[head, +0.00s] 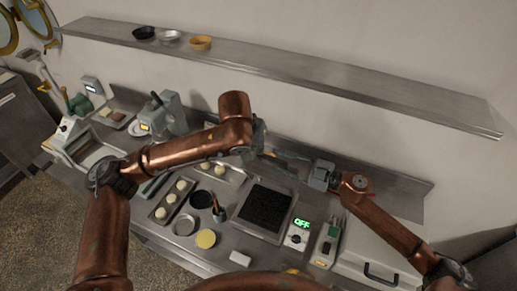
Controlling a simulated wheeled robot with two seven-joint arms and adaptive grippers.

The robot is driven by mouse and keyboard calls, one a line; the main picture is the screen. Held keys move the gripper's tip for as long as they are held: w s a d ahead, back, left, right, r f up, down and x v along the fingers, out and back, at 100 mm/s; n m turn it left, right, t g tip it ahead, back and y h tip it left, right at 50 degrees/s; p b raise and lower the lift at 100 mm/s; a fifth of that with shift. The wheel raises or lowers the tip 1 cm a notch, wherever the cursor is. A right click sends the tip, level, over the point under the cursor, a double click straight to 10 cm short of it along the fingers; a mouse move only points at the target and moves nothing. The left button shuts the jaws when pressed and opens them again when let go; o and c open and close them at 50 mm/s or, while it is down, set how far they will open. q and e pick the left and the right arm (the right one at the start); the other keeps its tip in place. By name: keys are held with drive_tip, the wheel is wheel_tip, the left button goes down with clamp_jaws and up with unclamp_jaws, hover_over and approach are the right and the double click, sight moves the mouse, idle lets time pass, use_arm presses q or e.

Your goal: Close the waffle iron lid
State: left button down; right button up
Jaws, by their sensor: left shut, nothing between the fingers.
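The waffle iron (265,209) is at the middle of the counter, with a dark square grid face in a pale frame. I cannot make out its lid clearly; my arms cover the area behind the grid. A control box (297,237) reading a green "OFF" sits at its right. My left gripper (267,154) is shut and empty, above and behind the grid. My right gripper (298,164) points left behind the grid's right side, close to the left one; its fingers are too small to read. I cannot tell whether either touches the iron.
A green-and-white device (328,243) stands right. A wall shelf (280,69) with small bowls runs above.

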use_arm(q)
drive_tip(key=shift+f, duration=0.3)
use_arm(e)
drive_tip(key=shift+d, duration=0.1)
